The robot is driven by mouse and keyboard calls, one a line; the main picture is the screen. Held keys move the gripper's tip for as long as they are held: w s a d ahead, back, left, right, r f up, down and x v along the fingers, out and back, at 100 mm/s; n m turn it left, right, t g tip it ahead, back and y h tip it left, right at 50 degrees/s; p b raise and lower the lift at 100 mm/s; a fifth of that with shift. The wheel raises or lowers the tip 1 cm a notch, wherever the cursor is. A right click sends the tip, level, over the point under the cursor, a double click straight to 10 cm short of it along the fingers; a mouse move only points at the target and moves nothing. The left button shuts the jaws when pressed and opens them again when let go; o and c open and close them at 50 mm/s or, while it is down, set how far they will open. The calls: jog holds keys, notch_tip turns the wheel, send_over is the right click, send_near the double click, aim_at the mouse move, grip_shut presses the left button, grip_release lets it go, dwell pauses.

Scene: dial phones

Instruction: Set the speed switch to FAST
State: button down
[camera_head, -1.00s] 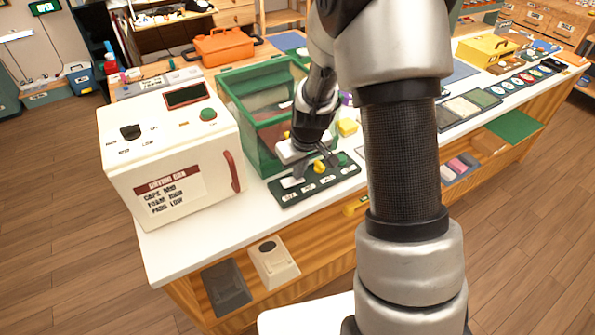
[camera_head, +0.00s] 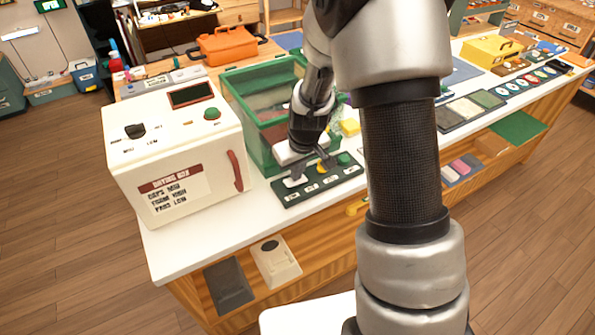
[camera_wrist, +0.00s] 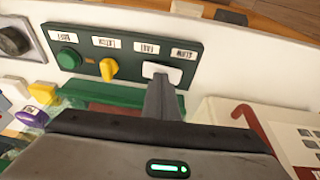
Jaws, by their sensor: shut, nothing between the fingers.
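A dark green control panel (camera_head: 318,184) lies on the white counter in front of a green-framed tank. In the wrist view the panel (camera_wrist: 132,63) is upside down, with a white rocker switch (camera_wrist: 173,74) below labels that seem to read FAST and SLOW. A yellow knob (camera_wrist: 109,69) and a green button (camera_wrist: 68,58) sit left of it. In the head view my gripper (camera_head: 297,168) is over the panel; the switch (camera_head: 295,181) is partly visible. Its tilt is unclear.
The cream drying box (camera_head: 178,150) stands left of the panel, with a red handle. The green-framed tank (camera_head: 262,120) is close behind the panel. A yellow block (camera_head: 350,127) is nearby. The counter's front strip is clear.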

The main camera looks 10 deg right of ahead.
jog(key=shift+r, duration=0.45)
jog(key=r+p, duration=0.2)
jog(key=r, duration=0.1)
jog(key=shift+w+d+r+p, duration=0.15)
jog(key=shift+d+p, duration=0.05)
jog(key=shift+p, duration=0.2)
jog(key=s+d+r, duration=0.2)
jog(key=d+r, duration=0.1)
jog(key=r, duration=0.6)
jog(key=shift+d, duration=0.15)
